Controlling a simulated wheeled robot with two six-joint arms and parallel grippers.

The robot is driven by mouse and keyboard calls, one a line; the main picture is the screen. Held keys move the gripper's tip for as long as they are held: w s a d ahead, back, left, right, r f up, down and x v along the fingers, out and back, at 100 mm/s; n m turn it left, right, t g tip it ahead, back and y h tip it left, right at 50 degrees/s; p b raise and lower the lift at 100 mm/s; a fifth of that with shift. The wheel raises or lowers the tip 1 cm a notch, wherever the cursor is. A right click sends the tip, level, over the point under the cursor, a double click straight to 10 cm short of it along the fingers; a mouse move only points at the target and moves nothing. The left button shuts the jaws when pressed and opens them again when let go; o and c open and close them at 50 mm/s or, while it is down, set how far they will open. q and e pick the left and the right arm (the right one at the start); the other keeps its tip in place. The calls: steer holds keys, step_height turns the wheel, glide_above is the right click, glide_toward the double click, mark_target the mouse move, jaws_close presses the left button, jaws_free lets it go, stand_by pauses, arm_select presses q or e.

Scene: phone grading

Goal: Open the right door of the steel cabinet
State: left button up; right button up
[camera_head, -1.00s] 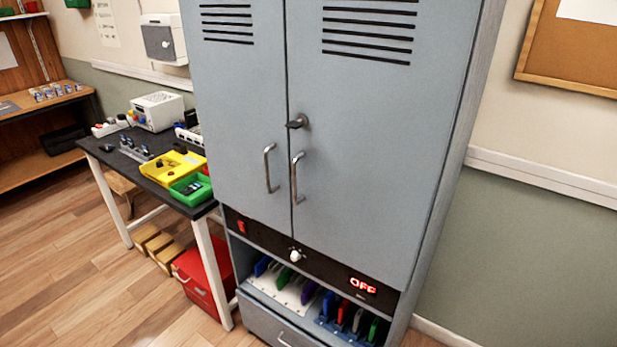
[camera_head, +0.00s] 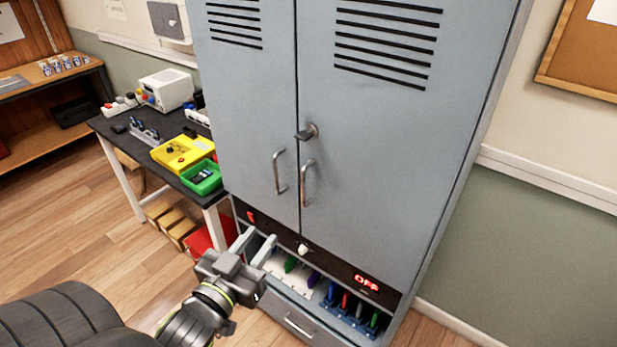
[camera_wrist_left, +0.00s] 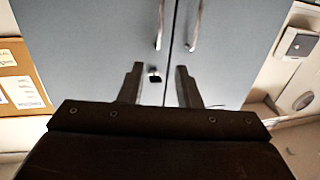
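The steel cabinet's right door (camera_head: 400,130) is closed, flush beside the left door (camera_head: 240,110). The right door's handle (camera_head: 307,183) is a vertical metal bar near the seam. A dark latch knob (camera_head: 307,132) sits above it. The left door's handle (camera_head: 279,172) is just to the left. My left gripper (camera_head: 256,246) is open and empty, below the handles, in front of the cabinet's lower part. In the left wrist view its open fingers (camera_wrist_left: 157,85) frame the door seam, with both handles beyond the fingertips. My right gripper is not in view.
Below the doors is a black panel (camera_head: 330,262) with a red "OFF" display, above a shelf of coloured items and a drawer (camera_head: 300,325). A dark-topped table (camera_head: 125,140) with yellow and green trays stands left of the cabinet. Floor at left is clear.

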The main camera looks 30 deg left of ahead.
arm_select(q)
steer(key=p, duration=0.2)
glide_toward(302, 183)
steer(key=w, duration=0.4)
steer(key=w+a, duration=0.1)
steer(key=w, duration=0.2)
steer(key=shift+w+r, duration=0.1)
steer(key=shift+w, duration=0.8)
jaws_close()
